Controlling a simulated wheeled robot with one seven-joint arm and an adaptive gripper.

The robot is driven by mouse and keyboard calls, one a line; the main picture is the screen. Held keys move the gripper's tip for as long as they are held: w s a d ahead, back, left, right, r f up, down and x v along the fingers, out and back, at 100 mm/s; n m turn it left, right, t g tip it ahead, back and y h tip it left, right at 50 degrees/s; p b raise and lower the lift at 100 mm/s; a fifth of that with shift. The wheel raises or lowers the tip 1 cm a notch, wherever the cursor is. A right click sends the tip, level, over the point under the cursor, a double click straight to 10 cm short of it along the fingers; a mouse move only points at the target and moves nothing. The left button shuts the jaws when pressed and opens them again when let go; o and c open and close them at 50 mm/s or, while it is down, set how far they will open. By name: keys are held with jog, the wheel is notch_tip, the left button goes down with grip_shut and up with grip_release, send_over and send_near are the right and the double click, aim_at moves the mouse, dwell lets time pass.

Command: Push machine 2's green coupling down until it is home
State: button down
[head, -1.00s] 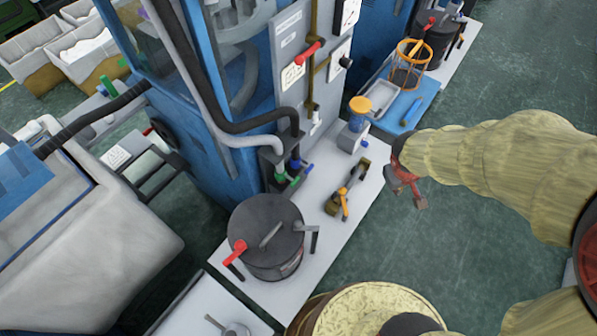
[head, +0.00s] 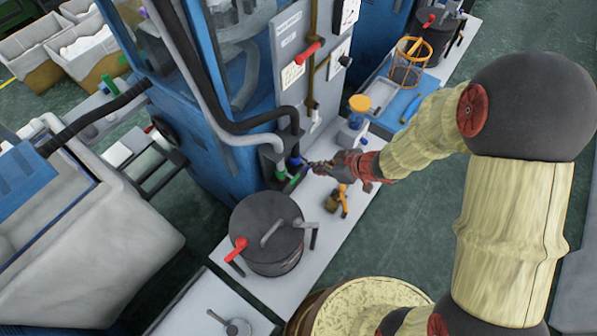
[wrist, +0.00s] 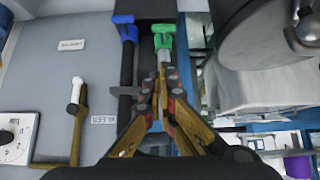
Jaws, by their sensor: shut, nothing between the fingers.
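The green coupling (head: 281,174) sits at the low front of the blue machine, at the end of the grey hose. It also shows in the wrist view (wrist: 163,36), top centre, just beyond my fingertips. The blue coupling (head: 296,162) is beside it on the black hose; it is at the top left of centre in the wrist view (wrist: 125,28). My gripper (head: 310,166) is shut and empty, at the right of the couplings in the head view. In the wrist view its fingertips (wrist: 163,72) point at the green coupling; I cannot tell whether they touch it.
A dark lidded pot (head: 268,232) with a red handle stands in front of the couplings. A yellow-and-black tool (head: 342,202) lies below my gripper. A yellow-topped jar (head: 358,108) and a blue tray (head: 398,108) are behind it. A red-handled valve (head: 307,52) is above.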

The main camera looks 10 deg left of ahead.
jog(key=shift+a, duration=0.1)
dwell(0.3)
jog(key=b, duration=0.3)
send_over(298, 178)
notch_tip(298, 178, down, 7)
jog(key=shift+f+b, duration=0.8)
jog(key=shift+f, duration=1.15)
notch_tip(298, 178, down, 4)
jog(key=shift+r+b, duration=0.1)
jog(key=shift+b, duration=0.7)
